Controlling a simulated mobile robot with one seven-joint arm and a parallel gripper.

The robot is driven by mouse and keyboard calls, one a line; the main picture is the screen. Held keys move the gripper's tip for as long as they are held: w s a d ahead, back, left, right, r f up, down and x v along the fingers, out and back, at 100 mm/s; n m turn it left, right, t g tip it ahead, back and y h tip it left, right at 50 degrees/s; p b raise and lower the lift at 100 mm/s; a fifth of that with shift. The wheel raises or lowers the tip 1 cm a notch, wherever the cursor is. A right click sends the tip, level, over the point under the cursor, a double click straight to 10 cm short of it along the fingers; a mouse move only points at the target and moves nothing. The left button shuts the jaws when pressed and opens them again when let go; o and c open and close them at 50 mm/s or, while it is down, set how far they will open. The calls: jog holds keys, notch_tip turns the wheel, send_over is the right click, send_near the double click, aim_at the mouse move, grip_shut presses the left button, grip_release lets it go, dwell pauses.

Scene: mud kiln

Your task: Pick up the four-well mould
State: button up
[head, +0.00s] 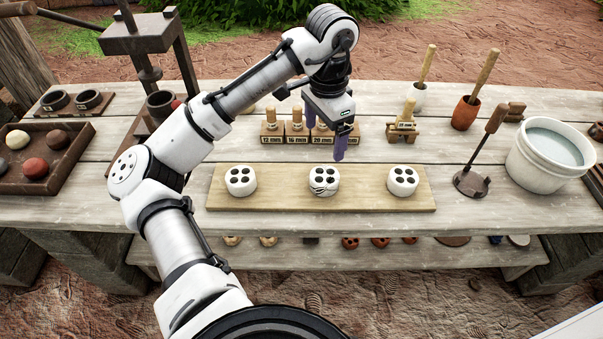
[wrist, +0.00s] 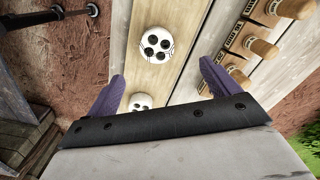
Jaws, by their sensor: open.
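Three round white moulds with dark wells stand in a row on a pale board (head: 280,199): a left mould (head: 240,188), a middle mould (head: 316,174) with dark crack-like lines on its side, and a right mould (head: 402,188). All three show a similar well pattern. My gripper (head: 326,136) has purple fingers, spread open and empty. It hangs above and behind the middle mould, apart from it. In the wrist view, one mould (wrist: 155,44) lies ahead of the open fingers (wrist: 160,88); another (wrist: 140,101) is partly hidden by the gripper body.
Wooden-handled stamps in a labelled rack (head: 297,139) stand behind the board, close to my gripper. A flat-footed tool (head: 472,183) and a white bucket (head: 520,165) stand right. A dark tray of balls (head: 70,185) and a press (head: 140,35) are left.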

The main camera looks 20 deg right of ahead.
aim_at(325, 175)
notch_tip(325, 175, down, 8)
jog(key=shift+s+d+f, duration=0.15)
jog(key=shift+s+d+f+p, duration=0.15)
jog(key=shift+f+p, duration=0.1)
jog(key=shift+f, duration=1.1)
jog(key=shift+d+f+p, duration=0.1)
jog(key=shift+f+p, duration=0.15)
jog(key=shift+f, duration=1.05)
jog(key=c, duration=1.2)
